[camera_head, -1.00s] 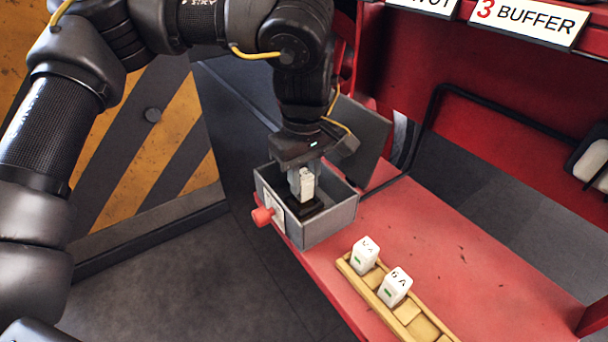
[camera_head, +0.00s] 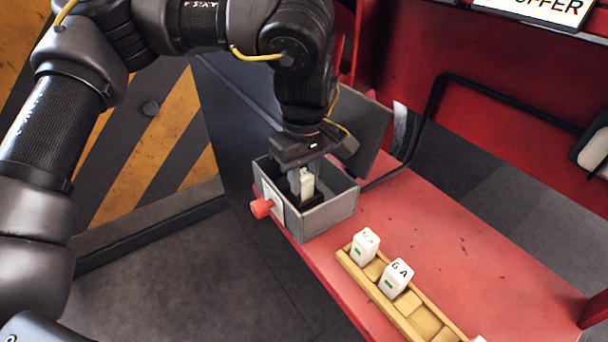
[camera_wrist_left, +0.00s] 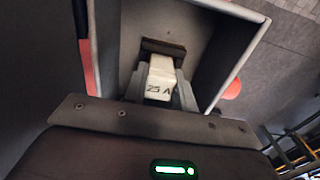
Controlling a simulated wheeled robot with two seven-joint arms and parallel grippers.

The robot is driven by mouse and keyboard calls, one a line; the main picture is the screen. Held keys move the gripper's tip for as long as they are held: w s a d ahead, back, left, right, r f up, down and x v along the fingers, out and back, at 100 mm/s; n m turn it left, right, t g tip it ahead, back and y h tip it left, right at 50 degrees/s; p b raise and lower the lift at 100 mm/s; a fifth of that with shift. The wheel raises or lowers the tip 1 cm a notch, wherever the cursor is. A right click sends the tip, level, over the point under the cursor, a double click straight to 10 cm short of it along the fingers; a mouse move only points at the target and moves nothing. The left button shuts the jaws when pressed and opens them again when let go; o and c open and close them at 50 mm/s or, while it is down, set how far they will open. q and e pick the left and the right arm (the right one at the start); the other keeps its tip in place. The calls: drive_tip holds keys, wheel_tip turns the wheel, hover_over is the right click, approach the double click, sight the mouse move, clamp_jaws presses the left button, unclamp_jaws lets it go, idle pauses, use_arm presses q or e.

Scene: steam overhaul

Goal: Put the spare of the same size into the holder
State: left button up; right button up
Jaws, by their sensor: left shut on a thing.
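My left gripper (camera_head: 303,180) reaches down into an open grey box (camera_head: 330,214) on the red bench. It is shut on a white fuse (camera_head: 307,184), which stands over a dark holder (camera_head: 311,203) on the box floor. In the left wrist view the fuse (camera_wrist_left: 159,80) reads "25 A" between the fingers, its far end at the dark holder slot (camera_wrist_left: 163,47). I cannot tell how deep it sits. Two white spares, one (camera_head: 364,247) with an unclear label and one marked "6 A" (camera_head: 397,279), stand in a wooden rack (camera_head: 408,325). My right gripper is not in view.
A red knob (camera_head: 262,208) sticks out of the box's left side. The box's grey lid (camera_head: 361,136) stands open behind it. The red bench top (camera_head: 450,240) is clear right of the rack. Another white piece (camera_head: 478,339) shows at the bottom edge.

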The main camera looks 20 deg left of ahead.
use_arm(q)
drive_tip(key=o, duration=1.1)
drive_tip(key=shift+c, duration=0.2)
wheel_tip(320, 180, up, 11)
drive_tip(key=shift+s+f, duration=0.1)
drive_tip(key=shift+f, duration=0.1)
